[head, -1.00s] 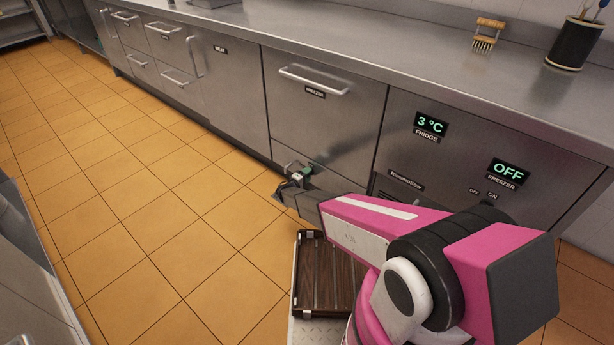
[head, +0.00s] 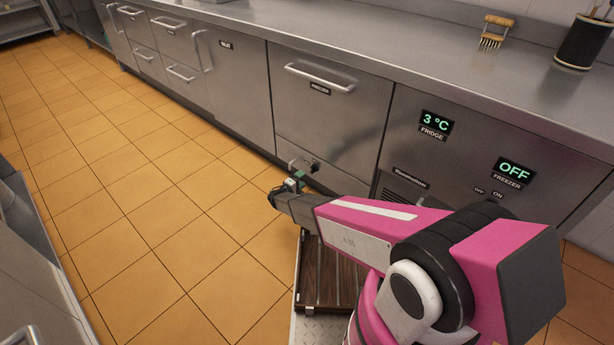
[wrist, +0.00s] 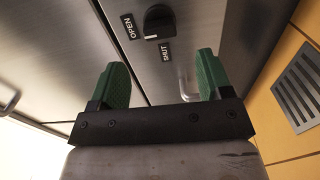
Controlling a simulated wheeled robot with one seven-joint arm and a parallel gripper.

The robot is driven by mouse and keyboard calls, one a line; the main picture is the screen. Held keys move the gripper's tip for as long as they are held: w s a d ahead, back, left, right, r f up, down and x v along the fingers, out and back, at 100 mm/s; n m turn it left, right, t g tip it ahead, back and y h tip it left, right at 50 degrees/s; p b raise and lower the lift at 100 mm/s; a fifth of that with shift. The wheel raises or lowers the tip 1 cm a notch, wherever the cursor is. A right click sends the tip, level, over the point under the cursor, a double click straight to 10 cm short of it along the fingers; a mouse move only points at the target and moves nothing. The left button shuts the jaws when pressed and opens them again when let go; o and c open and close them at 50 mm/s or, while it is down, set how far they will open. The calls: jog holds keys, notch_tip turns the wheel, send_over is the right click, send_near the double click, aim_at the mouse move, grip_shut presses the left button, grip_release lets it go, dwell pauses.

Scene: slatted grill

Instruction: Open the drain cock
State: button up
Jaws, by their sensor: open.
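The drain cock is a black round knob (head: 314,167) low on the steel front, below the freezer drawer. In the wrist view the knob (wrist: 158,20) sits at the top, between an OPEN label (wrist: 128,27) and a SHUT label (wrist: 166,52). I cannot tell surely which label its small pale mark points to. A thin metal pipe (head: 292,163) shows left of the knob. My gripper (head: 292,182) is open and empty in front of the panel. In the wrist view its green fingers (wrist: 160,82) are apart, short of the knob.
The freezer drawer (head: 326,115) with a bar handle is above the knob. A slatted wooden rack (head: 330,272) lies below my arm. A floor grate (wrist: 299,88) shows at the right of the wrist view. The tiled floor (head: 130,220) at left is clear.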

jog(key=shift+v, duration=1.4)
jog(key=s+d+r+m+g, duration=0.35)
jog(key=d+r+g, duration=0.35)
jog(key=d, duration=0.4)
jog(key=s+d+r+m+g, duration=0.3)
jog(key=s+d+r+g, duration=0.15)
jog(key=d+r, duration=0.6)
jog(key=s+d+r+m+g+y, duration=0.1)
jog(key=s+d+r+m+y, duration=0.1)
jog(key=s+d+r+y, duration=0.2)
jog(key=s+d+r+m+g+y, duration=0.1)
jog(key=s+d+r+y, duration=0.3)
jog(key=s+r+y, duration=0.3)
jog(key=s+r, duration=0.4)
jog(key=s, duration=0.2)
jog(key=shift+d+r+m+g, duration=0.2)
jog(key=shift+r+m+g, duration=0.05)
jog(key=shift+m+g, duration=0.1)
